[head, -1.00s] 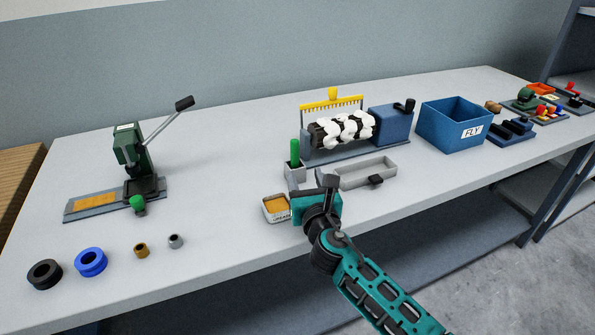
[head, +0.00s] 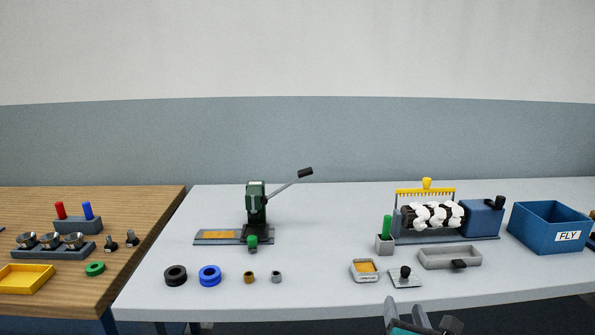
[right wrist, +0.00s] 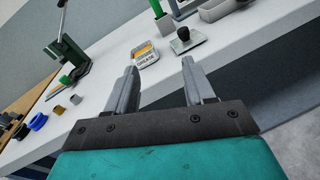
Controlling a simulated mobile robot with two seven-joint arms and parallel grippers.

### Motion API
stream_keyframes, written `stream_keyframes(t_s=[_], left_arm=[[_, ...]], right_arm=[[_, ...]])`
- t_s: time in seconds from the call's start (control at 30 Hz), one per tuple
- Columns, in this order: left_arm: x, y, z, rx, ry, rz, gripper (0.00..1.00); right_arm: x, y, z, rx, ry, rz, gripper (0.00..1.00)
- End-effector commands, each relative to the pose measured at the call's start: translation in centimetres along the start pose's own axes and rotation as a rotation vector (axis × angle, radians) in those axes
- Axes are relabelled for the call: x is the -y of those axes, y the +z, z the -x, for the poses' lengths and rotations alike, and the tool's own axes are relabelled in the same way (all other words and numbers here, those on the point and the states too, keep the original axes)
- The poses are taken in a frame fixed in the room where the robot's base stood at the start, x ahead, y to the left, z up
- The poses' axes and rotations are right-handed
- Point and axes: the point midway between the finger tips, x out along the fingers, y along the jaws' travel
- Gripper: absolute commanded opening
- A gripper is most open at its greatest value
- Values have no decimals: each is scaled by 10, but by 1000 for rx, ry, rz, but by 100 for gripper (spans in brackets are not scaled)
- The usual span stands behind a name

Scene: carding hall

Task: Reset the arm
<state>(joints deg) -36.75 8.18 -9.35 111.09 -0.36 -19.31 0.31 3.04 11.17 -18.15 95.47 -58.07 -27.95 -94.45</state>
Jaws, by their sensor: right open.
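My right gripper (head: 420,318) shows at the bottom edge of the head view, in front of the bench's front edge. In the right wrist view its two fingers (right wrist: 160,78) stand apart with nothing between them. An open grease tin (head: 365,270) with an orange-yellow filling sits on the bench beyond; it also shows in the right wrist view (right wrist: 145,55). A grey plate with a black knob (head: 405,278) lies just right of the tin, apart from the gripper. My left gripper is not in view.
The grey bench (head: 320,295) carries a green lever press (head: 256,205), several rings, a carding drum (head: 433,215), a grey tray (head: 436,260) and a blue FLY bin (head: 548,225). A wooden table (head: 140,220) adjoins at left. The bench's front middle is clear.

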Motion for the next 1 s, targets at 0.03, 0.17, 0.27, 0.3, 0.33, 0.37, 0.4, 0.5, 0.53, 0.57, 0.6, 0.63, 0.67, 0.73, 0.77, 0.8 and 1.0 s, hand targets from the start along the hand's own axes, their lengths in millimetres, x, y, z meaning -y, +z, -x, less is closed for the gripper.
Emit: stream_keyframes(t_s=[0.03,0.17,0.27,0.3,0.33,0.37,0.4,0.5,0.53,0.57,0.6,0.63,0.67,0.73,0.77,0.8,1.0], left_arm=[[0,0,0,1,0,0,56],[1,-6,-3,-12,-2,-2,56],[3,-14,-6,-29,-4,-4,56],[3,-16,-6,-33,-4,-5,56],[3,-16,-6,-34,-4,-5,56],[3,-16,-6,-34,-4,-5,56],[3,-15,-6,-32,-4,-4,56],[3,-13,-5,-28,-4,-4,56],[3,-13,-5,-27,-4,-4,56],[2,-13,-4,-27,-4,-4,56],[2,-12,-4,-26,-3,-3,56],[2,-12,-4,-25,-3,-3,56],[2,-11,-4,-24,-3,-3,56],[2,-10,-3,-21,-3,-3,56],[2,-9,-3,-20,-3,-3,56],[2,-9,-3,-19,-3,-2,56],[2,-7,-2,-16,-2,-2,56]], right_arm=[[6,-22,14,-59,-8,-166,53],[17,-65,51,-191,-55,-636,53],[25,-96,84,-282,-132,-1023,53],[27,-107,98,-312,-173,-1181,53],[29,-115,109,-333,-207,-1300,53],[31,-122,119,-351,-244,-1419,53],[33,-131,134,-369,-295,-1576,53],[38,-148,167,-393,-436,-1942,53],[39,-152,176,-393,-477,-2041,53],[40,-155,185,-391,-518,-2132,53],[41,-158,195,-386,-569,-2243,53],[41,-160,201,-381,-604,-2316,53],[42,-162,207,-374,-636,-2381,53],[43,-165,217,-357,-694,-2499,53],[43,-165,220,-351,-713,-2537,53],[44,-166,223,-345,-731,-2574,53],[44,-166,226,-335,-755,-2623,53]])
